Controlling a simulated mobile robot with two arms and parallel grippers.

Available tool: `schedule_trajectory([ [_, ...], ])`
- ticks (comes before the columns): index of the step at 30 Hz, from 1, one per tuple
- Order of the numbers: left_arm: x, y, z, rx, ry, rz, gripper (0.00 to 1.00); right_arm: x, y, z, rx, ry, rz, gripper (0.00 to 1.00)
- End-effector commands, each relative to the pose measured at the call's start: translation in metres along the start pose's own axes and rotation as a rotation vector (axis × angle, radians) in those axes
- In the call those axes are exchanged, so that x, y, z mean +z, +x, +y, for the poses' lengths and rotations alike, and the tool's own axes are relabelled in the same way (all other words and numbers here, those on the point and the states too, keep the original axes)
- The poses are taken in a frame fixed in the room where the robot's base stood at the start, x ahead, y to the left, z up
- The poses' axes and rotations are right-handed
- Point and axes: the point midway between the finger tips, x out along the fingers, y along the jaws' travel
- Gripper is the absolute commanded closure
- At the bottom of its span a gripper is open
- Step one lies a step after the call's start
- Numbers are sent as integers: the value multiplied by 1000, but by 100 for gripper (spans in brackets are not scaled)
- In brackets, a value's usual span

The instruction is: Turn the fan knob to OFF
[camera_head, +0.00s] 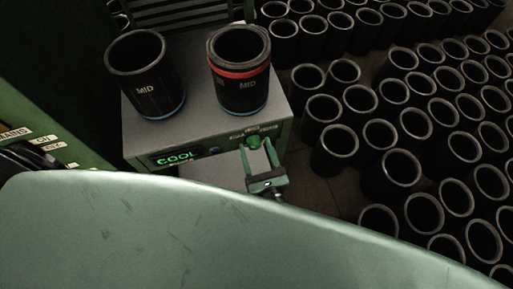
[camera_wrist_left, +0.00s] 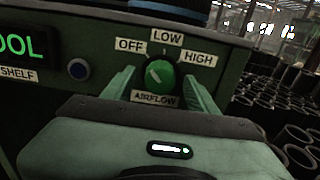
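The round green fan knob (camera_wrist_left: 160,76) sits on the front panel, with OFF, LOW and HIGH labels above it and AIRFLOW below. Its small pale mark seems to lie on its upper left; the exact setting is hard to tell. It also shows in the head view (camera_head: 253,141) at the panel's right. My left gripper (camera_head: 257,147) is at the panel, its green fingers on either side of the knob. In the left wrist view my left gripper (camera_wrist_left: 162,82) looks open, with slim gaps beside the knob. My right gripper is out of view.
The grey box (camera_head: 195,110) has a lit COOL display (camera_head: 176,157) and carries two black MID sleeves (camera_head: 152,90) (camera_head: 243,92), the right one red-banded. Many black sleeves (camera_head: 388,135) crowd the floor at right.

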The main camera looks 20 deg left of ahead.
Motion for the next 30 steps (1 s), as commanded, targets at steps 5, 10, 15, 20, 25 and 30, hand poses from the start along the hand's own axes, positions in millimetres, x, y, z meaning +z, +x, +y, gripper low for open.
schedule_trajectory([
  [5,0,-5,0,-1,0,0,42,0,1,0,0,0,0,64],
  [10,-2,-31,0,-1,0,3,42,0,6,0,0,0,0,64],
  [15,-2,-59,0,0,0,2,42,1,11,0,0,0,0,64],
  [20,-1,-75,0,-1,0,1,42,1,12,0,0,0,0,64],
  [25,0,-79,0,0,0,-1,42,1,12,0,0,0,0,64],
  [30,0,-78,0,0,0,0,42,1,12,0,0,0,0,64],
])
